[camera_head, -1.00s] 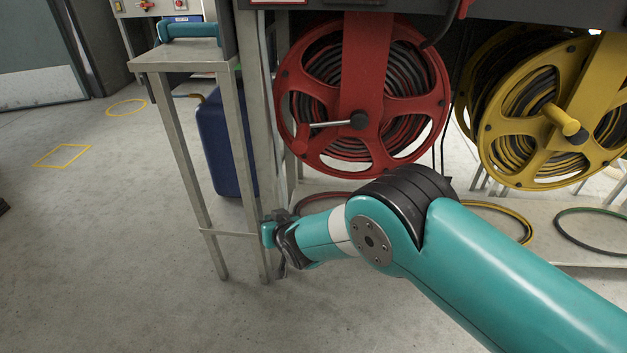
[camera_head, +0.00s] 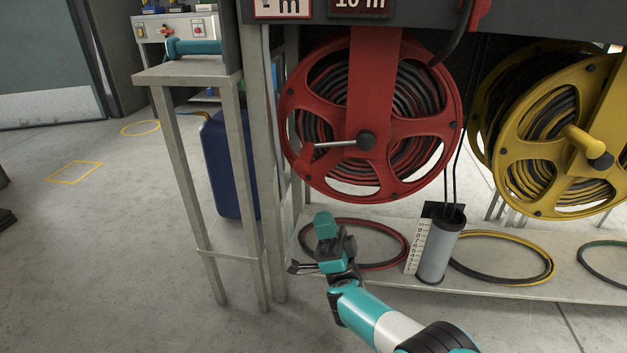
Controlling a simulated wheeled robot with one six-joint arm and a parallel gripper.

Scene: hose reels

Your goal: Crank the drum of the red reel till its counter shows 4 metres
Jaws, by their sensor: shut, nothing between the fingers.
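The red reel (camera_head: 372,45) hangs under a dark panel, with black and red hose wound on its drum. Its metal crank arm (camera_head: 334,144) runs left from the dark hub (camera_head: 366,140) to a red grip (camera_head: 306,153) near the rim. A white plate with a red border (camera_head: 282,9) and a dark plate ending in "10 m" (camera_head: 359,6) are cut by the top edge; I cannot tell the full reading. My gripper (camera_head: 294,267) is shut and empty, below the reel and apart from the crank, its fingers pointing left.
The yellow reel (camera_head: 497,125) hangs at the right. A grey cylinder (camera_head: 439,252) with a scale stands on the low shelf (camera_head: 500,288) among hose coils. A metal stand (camera_head: 185,74) and a blue container (camera_head: 230,165) are at the left. Open floor lies further left.

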